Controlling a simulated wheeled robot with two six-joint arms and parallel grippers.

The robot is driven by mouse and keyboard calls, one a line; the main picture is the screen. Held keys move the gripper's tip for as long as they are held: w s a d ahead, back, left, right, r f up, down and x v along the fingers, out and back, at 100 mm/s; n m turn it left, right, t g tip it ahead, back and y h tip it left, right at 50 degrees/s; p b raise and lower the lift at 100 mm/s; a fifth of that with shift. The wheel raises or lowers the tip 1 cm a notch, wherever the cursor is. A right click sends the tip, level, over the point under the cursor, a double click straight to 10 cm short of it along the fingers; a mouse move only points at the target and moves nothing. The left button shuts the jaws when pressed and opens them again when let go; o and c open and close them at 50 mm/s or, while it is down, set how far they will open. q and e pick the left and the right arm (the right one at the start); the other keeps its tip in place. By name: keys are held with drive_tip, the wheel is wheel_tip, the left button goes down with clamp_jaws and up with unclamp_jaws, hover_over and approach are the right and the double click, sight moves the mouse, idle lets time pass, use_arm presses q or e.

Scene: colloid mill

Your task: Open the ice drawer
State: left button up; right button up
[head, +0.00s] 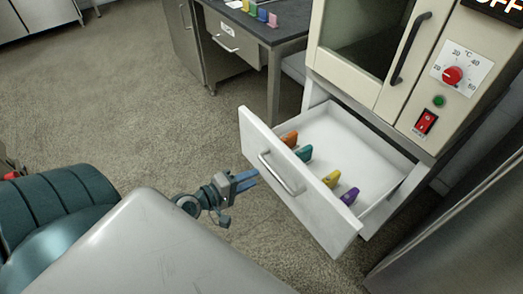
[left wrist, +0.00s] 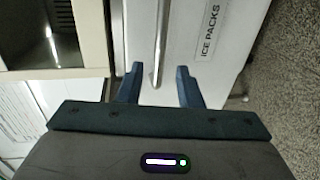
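The white ice drawer (head: 292,205) stands pulled out below the cabinet in the head view, with its inside showing. Its front carries a metal bar handle (head: 280,174) and, in the left wrist view, an "ICE PACKS" label (left wrist: 211,32). My left gripper (head: 251,178) is just in front of the drawer front, near the handle. In the left wrist view its two blue fingers (left wrist: 159,76) are apart, with the handle (left wrist: 160,40) lined up between them. I cannot tell whether the fingers reach around the bar. My right gripper is out of view.
Several coloured packs (head: 331,179) lie in the drawer behind its front. The beige cabinet (head: 460,92) with a dial and red switch rises above. A dark-topped desk (head: 285,30) with small coloured items stands behind. Open floor (head: 150,110) lies left of the drawer.

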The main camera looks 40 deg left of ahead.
use_arm(q)
drive_tip(key=shift+v, duration=1.25)
